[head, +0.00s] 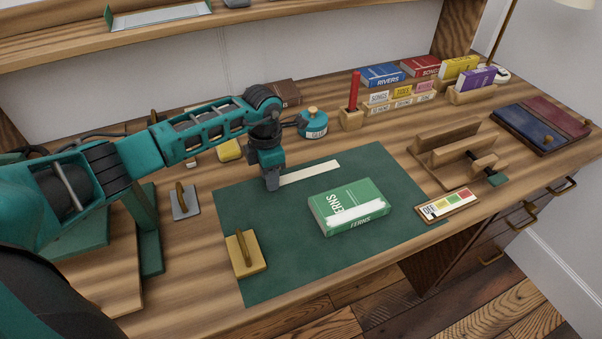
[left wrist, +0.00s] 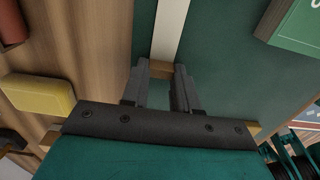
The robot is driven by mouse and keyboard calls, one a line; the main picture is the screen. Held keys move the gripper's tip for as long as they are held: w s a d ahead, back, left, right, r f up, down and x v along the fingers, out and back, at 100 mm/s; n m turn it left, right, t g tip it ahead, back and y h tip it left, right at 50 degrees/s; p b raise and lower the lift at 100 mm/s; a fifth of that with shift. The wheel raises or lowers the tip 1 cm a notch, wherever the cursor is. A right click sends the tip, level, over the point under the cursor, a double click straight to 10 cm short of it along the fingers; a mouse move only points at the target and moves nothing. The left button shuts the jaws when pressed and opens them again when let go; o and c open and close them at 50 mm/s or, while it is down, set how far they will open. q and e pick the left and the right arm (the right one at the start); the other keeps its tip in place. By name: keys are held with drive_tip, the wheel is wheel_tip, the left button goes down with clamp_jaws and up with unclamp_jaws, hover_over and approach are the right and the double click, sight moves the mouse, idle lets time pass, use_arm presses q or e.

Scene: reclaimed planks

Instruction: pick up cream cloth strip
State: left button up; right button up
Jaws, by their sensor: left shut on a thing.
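The cream cloth strip (head: 310,173) lies flat along the far part of the green mat (head: 270,270). My left gripper (head: 271,184) points down at the strip's left end. In the left wrist view the strip (left wrist: 171,28) runs up to a tan end piece (left wrist: 160,69) between the fingertips. My left gripper (left wrist: 160,80) is shut on this end of the strip, low over the mat. I cannot tell whether the held end is clear of the mat. My right gripper is in neither view.
A green FERNS book (head: 348,198) with a pale band lies on the mat. A tan block with a handle (head: 245,254) is at the mat's left. A teal round container (head: 312,124) and a yellow block (head: 229,150) stand behind it. The mat's near middle is clear.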

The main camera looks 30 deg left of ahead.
use_arm(q)
clamp_jaws()
